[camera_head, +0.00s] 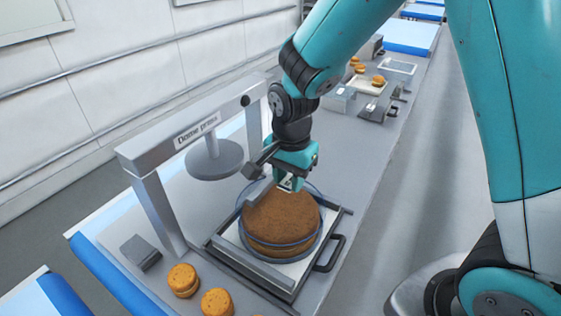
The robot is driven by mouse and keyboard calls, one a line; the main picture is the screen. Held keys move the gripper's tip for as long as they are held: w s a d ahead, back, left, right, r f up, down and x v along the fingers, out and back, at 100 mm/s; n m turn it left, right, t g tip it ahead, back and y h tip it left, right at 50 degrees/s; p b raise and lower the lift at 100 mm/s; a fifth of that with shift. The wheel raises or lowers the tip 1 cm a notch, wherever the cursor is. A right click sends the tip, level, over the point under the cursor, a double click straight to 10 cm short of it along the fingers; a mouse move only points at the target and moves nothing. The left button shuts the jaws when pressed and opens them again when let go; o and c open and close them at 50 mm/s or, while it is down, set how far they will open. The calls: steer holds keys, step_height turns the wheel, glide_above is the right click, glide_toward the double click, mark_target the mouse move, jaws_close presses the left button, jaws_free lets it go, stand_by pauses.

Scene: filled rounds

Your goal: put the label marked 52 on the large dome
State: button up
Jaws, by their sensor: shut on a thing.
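The large dome (312,197) is clear and bluish, seen mostly by its rim and outline around a big brown filled round (283,217). It stands on a white-topped tray (328,238) with dark handles. My gripper (290,184) points down just above the top of the dome at its far side. It is shut on a small pale label (287,183), mostly hidden between the fingers. The number on the label is too small to read. I cannot tell whether the label touches the dome.
The grey dome press (196,129) stands close on the left, its round plate (214,160) raised. Small filled rounds (184,280) lie at the front. A grey block (140,252) sits by the press foot. Farther back are trays (369,86) with small rounds.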

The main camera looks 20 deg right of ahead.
mark_target(288, 206)
steer(key=shift+f+b, duration=0.8)
steer(key=shift+f, duration=0.1)
steer(key=shift+f+b, duration=1.7)
steer(key=shift+f, duration=0.4)
steer(key=shift+a+f, duration=0.1)
steer(key=shift+f, duration=0.15)
steer(key=o, duration=1.2)
steer(key=shift+r+p, duration=2.95)
steer(key=shift+r, duration=0.6)
